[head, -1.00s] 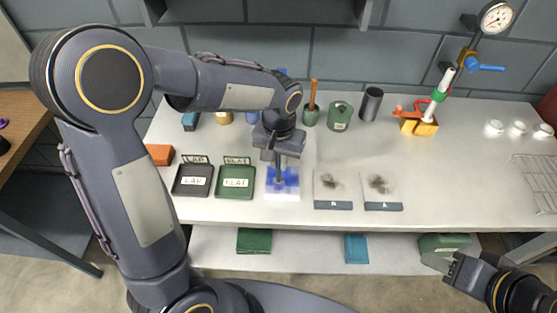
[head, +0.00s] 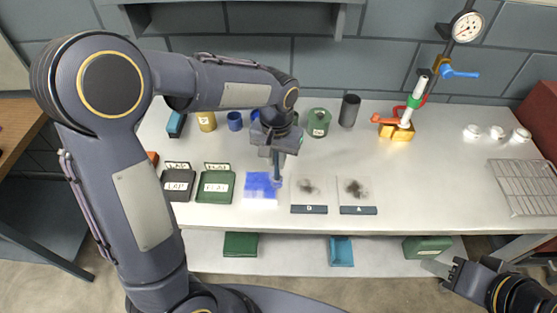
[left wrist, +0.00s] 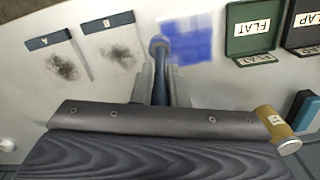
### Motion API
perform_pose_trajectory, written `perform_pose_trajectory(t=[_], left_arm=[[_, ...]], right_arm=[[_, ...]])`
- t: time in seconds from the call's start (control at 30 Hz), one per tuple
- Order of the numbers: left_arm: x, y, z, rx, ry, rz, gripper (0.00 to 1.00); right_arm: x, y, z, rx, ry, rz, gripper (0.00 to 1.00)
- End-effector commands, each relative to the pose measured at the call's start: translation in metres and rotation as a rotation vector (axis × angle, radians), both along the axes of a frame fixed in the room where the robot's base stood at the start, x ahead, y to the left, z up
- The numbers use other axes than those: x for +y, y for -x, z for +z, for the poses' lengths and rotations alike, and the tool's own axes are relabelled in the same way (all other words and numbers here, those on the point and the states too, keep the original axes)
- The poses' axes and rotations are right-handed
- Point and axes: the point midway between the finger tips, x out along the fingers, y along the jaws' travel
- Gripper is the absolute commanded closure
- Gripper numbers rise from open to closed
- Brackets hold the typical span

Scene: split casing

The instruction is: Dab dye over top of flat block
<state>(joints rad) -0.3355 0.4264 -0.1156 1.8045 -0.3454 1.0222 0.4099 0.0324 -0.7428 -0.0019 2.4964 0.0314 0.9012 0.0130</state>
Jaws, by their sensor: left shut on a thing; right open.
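The flat block (head: 256,194) lies on the bench, pale with blue dye over most of its top. In the left wrist view the block (left wrist: 200,42) shows darker and lighter blue squares and a pale strip at its left edge. My left gripper (head: 276,150) is shut on a dark blue dauber (left wrist: 160,66), held head down. The dauber's round tip is at the block's right edge in the head view; whether it touches is unclear. My right gripper (head: 452,275) is open and empty at the lower right, away from the block.
A green FLAT tray (head: 214,196) and a black LAP tray (head: 177,195) stand left of the block. Two smudged plates, B (head: 309,208) and A (head: 358,210), lie to its right. Cups and a dial stand (head: 397,131) are behind. The front bench area is clear.

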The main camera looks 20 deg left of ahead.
Motion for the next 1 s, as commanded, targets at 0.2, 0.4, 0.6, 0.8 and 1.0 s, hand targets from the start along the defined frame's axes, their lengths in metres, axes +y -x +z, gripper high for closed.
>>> perform_pose_trajectory(t=[0.2,0.4,0.6,0.8,1.0], left_arm=[[0.003,-0.002,0.024,-0.002,0.001,-0.001,1.0],[0.005,-0.001,0.039,-0.002,0.001,0.0,1.0],[0.006,-0.001,0.044,0.0,0.001,-0.001,1.0],[0.006,-0.001,0.044,0.0,0.001,-0.001,1.0],[0.006,-0.001,0.044,0.0,0.001,-0.001,1.0]], right_arm=[[0.0,0.0,0.02,0.0,0.0,0.0,0.57],[0.0,0.0,0.022,0.0,0.0,0.0,0.57],[0.0,0.0,0.023,0.0,0.0,0.0,0.57],[0.0,0.0,0.023,0.0,0.0,0.0,0.57],[0.0,0.0,0.023,0.0,0.0,0.0,0.57]])
